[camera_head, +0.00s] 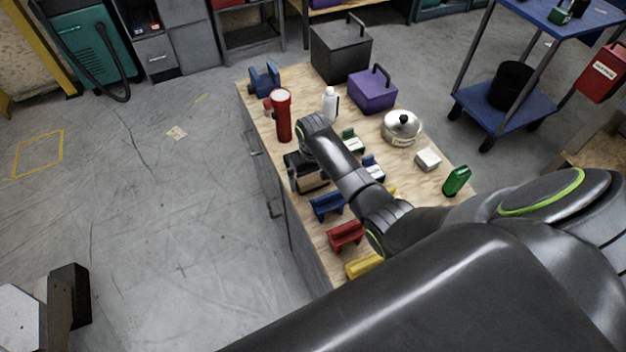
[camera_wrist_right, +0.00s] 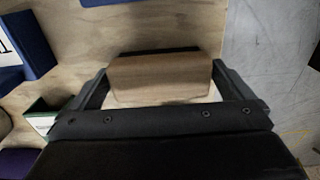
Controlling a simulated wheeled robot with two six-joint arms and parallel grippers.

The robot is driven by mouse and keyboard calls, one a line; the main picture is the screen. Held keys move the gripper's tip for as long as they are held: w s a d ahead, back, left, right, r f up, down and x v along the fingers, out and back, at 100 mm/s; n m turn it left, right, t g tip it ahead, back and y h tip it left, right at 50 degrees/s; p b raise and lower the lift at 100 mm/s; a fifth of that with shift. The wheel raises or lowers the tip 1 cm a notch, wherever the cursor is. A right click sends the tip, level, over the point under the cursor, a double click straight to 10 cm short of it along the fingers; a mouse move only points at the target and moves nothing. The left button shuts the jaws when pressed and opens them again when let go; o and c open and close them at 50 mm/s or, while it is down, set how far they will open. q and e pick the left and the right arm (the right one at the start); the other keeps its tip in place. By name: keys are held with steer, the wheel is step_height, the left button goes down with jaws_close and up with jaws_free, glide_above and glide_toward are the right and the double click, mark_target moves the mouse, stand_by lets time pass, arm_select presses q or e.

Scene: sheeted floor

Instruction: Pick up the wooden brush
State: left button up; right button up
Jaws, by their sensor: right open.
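The wooden brush (camera_wrist_right: 165,78) shows in the right wrist view as a brown block with a dark far edge and a pale strip along its near side. It lies between the two fingers of my right gripper (camera_wrist_right: 160,68), which is open around it. In the head view my right gripper (camera_head: 304,172) is low over the left edge of the workbench, and the brush (camera_head: 315,180) is partly hidden by it. I cannot tell whether the fingers touch the brush. My left gripper is not clearly seen.
The wooden workbench (camera_head: 418,178) is crowded. A red flashlight (camera_head: 283,118), white bottle (camera_head: 330,103), purple box (camera_head: 373,92) and silver pot (camera_head: 402,127) stand beyond my arm. Blue (camera_head: 328,205), red (camera_head: 346,235) and yellow (camera_head: 363,265) bins line the near left edge.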

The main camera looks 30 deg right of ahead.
mark_target(313, 177)
steer(key=c, duration=0.7)
steer(key=shift+r, duration=0.1)
steer(key=shift+c, duration=0.2)
step_height(313, 177, up, 10)
steer(key=shift+f, duration=0.1)
steer(key=o, duration=0.5)
steer(key=c, duration=0.4)
steer(key=shift+a, duration=0.1)
